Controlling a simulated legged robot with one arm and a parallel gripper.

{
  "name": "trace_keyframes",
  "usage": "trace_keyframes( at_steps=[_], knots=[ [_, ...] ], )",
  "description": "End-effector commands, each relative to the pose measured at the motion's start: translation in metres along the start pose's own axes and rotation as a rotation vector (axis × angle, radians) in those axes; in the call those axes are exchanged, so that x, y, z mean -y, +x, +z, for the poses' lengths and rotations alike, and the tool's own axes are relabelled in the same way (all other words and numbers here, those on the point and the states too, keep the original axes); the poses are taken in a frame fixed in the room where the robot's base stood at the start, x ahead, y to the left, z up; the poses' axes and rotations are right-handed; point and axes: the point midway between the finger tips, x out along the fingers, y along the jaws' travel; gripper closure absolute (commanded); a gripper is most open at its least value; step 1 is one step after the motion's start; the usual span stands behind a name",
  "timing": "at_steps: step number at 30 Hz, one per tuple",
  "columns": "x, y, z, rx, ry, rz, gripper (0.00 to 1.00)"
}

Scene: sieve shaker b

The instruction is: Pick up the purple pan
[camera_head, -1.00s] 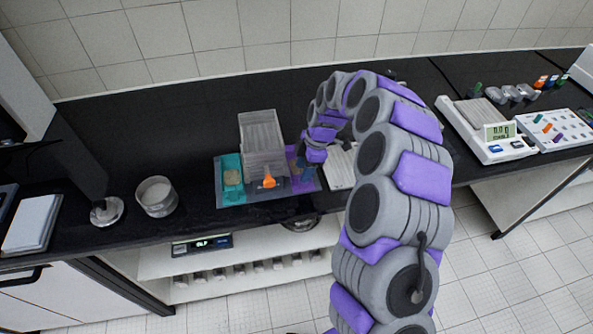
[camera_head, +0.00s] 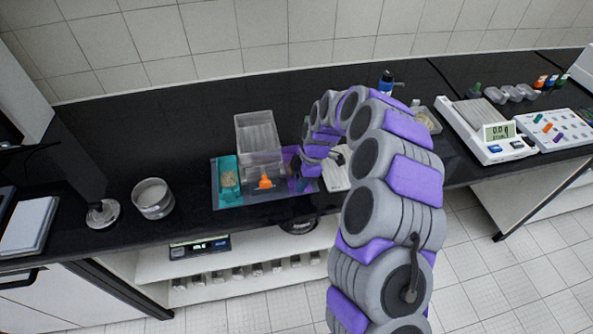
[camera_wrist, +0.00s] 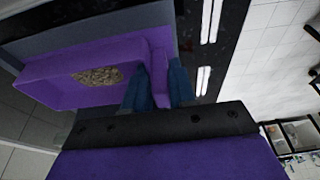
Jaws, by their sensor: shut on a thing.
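The purple pan (camera_wrist: 120,67) fills the upper left of the wrist view, with a small heap of tan grains (camera_wrist: 97,76) inside. My gripper (camera_wrist: 160,88) has its dark blue fingers on either side of the pan's near end wall and is shut on it. In the head view my gripper (camera_head: 306,169) is at the right part of the mat (camera_head: 222,202), right of a clear box. There the pan is largely hidden by my gripper, and I cannot tell whether it is clear of the mat.
A metal sieve cup (camera_head: 153,196) stands farther left. A scale (camera_head: 487,130) is at right. The back left counter is clear.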

Motion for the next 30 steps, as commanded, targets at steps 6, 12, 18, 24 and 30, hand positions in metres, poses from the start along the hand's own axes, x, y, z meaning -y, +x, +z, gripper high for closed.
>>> trace_keyframes(
  at_steps=[6,12,18,24,30],
  knots=[
    [-0.001,0.001,-0.003,0.003,0.0,-0.001,1.0],
    [-0.001,0.001,-0.002,0.002,0.0,-0.002,1.0],
    [-0.001,0.0,-0.002,0.002,0.0,-0.002,1.0],
    [-0.001,-0.012,-0.005,0.002,-0.001,0.001,1.0],
    [0.002,-0.036,-0.012,0.001,0.0,-0.002,1.0]
  ],
)
